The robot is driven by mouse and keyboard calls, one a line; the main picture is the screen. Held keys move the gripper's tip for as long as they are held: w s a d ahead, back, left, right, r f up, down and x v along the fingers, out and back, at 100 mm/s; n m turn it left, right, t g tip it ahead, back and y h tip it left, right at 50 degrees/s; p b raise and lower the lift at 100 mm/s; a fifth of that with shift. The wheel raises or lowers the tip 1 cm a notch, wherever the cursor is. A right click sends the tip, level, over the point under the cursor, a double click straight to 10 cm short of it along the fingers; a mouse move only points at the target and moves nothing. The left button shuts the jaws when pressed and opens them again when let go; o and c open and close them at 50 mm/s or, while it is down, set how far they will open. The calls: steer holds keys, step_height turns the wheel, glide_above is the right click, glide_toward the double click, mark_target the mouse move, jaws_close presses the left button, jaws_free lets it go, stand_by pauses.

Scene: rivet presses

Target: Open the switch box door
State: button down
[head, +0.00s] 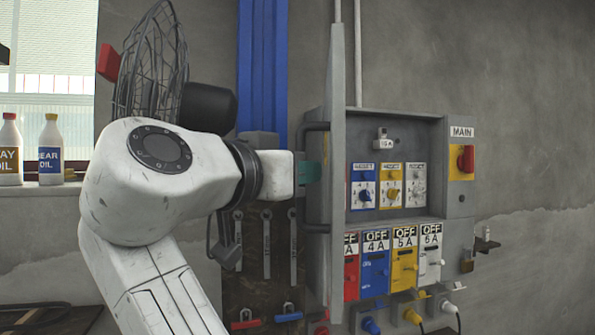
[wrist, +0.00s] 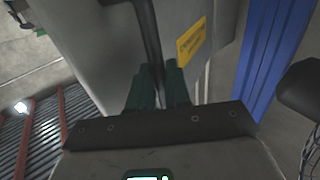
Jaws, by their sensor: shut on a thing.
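The grey switch box (head: 440,160) is on the wall, and its door (head: 338,120) stands swung out on the left side, seen nearly edge-on in the head view. Switches inside show in the open front. A dark bar handle (head: 314,126) is on the door's outer face. My gripper (head: 312,172) is at this handle, its green fingers partly hidden behind my wrist. In the wrist view my gripper (wrist: 158,76) has the dark handle (wrist: 151,40) between its fingers, shut on it. The door (wrist: 105,35) carries a yellow label (wrist: 191,41) there.
A red main switch (head: 466,158) is on the box's right side. Several coloured plugs hang below, including a blue one (head: 371,325). A blue column (head: 262,65), a wire fan (head: 150,65) and hanging wrenches (head: 266,245) are left of the door. Bottles (head: 50,150) stand on the sill.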

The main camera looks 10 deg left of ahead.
steer(key=shift+w+d+r, duration=0.2)
steer(key=shift+w, duration=0.1)
steer(key=c, duration=1.5)
jaws_free()
steer(key=shift+o, duration=1.3)
steer(key=shift+w+d+f, duration=0.1)
steer(key=shift+w+f, duration=0.1)
steer(key=shift+w, duration=0.05)
steer(key=shift+s+a, duration=0.25)
steer(key=shift+s, duration=0.1)
steer(key=b+v, duration=0.3)
steer(key=v, duration=0.7)
steer(key=shift+s, duration=0.2)
